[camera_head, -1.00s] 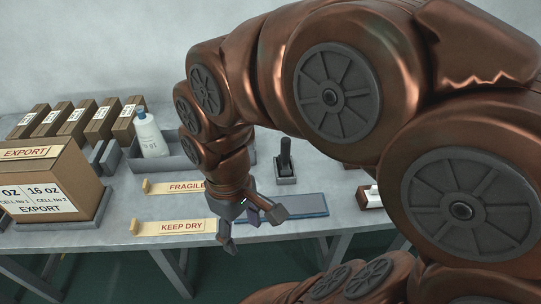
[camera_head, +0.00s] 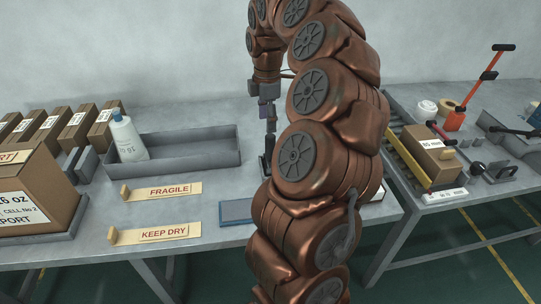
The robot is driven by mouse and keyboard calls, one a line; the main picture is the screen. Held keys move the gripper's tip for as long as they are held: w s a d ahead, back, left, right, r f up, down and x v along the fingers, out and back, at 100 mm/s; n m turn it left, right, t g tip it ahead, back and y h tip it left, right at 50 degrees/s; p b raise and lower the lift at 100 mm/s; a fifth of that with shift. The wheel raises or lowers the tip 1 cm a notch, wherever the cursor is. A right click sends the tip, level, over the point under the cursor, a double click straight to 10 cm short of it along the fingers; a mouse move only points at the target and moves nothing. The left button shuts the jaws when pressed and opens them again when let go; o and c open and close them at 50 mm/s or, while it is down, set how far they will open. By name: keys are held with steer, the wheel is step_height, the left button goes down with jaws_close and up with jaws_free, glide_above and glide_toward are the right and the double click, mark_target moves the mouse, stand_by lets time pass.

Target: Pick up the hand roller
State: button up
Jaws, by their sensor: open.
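An upright dark handle in a small grey stand (camera_head: 266,165), which looks like the hand roller (camera_head: 270,145), stands on the table near the middle of the view. My arm hides its right side. My gripper (camera_head: 268,118) is open and points down just above the handle. The fingers are small and partly hidden, so I cannot tell whether they touch the handle or stand around it.
A blue-grey pad (camera_head: 236,211) lies in front of the stand. FRAGILE (camera_head: 170,191) and KEEP DRY (camera_head: 165,233) stencils lie to the left. A grey tray (camera_head: 200,150) with a white bottle (camera_head: 127,138) stands behind. A second table (camera_head: 440,205) with a carton is on the right.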

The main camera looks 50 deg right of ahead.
mark_target(271, 136)
steer(key=shift+s+d+f, duration=0.15)
steer(key=shift+d+f, duration=0.25)
steer(key=shift+d, duration=0.2)
steer(key=shift+f+p, duration=0.9)
steer(key=shift+f, duration=2.8)
steer(key=shift+c, duration=0.4)
jaws_close()
